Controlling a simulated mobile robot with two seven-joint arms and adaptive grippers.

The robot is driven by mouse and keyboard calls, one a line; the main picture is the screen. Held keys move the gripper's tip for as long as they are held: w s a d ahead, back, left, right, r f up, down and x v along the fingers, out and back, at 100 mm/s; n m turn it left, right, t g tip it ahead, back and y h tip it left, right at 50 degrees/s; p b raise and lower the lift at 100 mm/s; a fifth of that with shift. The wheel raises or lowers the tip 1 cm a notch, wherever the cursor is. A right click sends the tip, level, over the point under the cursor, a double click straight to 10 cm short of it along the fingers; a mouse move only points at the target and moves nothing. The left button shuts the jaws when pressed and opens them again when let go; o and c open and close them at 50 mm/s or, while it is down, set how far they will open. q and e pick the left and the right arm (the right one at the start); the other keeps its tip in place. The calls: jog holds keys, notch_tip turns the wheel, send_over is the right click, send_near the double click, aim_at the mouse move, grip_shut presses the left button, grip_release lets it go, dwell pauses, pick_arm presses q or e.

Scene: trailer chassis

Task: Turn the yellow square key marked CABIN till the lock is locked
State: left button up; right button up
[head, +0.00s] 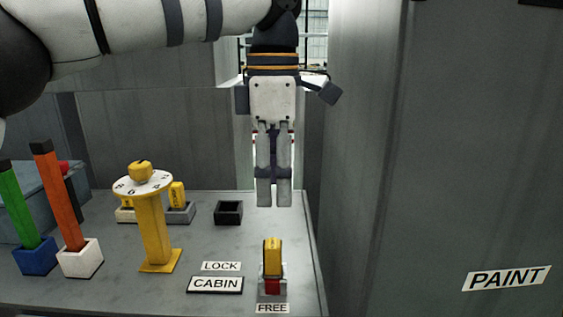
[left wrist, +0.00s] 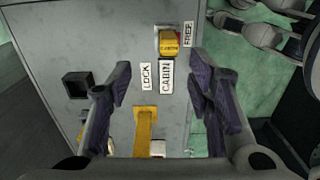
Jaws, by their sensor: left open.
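The yellow square key (head: 272,255) stands upright in a lock with a red part (head: 272,286) at the front of the grey bench. A FREE label (head: 272,308) lies in front of it, and LOCK (head: 220,266) and CABIN (head: 215,285) labels lie to its left. In the left wrist view the key (left wrist: 170,45) shows CABIN lettering on its yellow face, beside the FREE label (left wrist: 187,33). My left gripper (head: 274,205) points down above the key, apart from it. In the left wrist view its fingers (left wrist: 160,75) are spread and empty. My right gripper is not in view.
A yellow post with a white numbered dial (head: 143,183) stands left of the key. Green (head: 22,205) and orange (head: 60,195) levers stand farther left. An empty black square socket (head: 228,212) is behind. A grey wall with a PAINT label (head: 506,278) rises at right.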

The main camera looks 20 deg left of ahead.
aim_at(272, 243)
pick_arm(q)
jog(key=s+f, duration=0.2)
jog(key=shift+f, duration=0.4)
jog(key=f, duration=0.8)
jog(key=shift+w+f, duration=0.25)
jog(key=shift+f, duration=0.1)
jog(key=shift+c, duration=0.6)
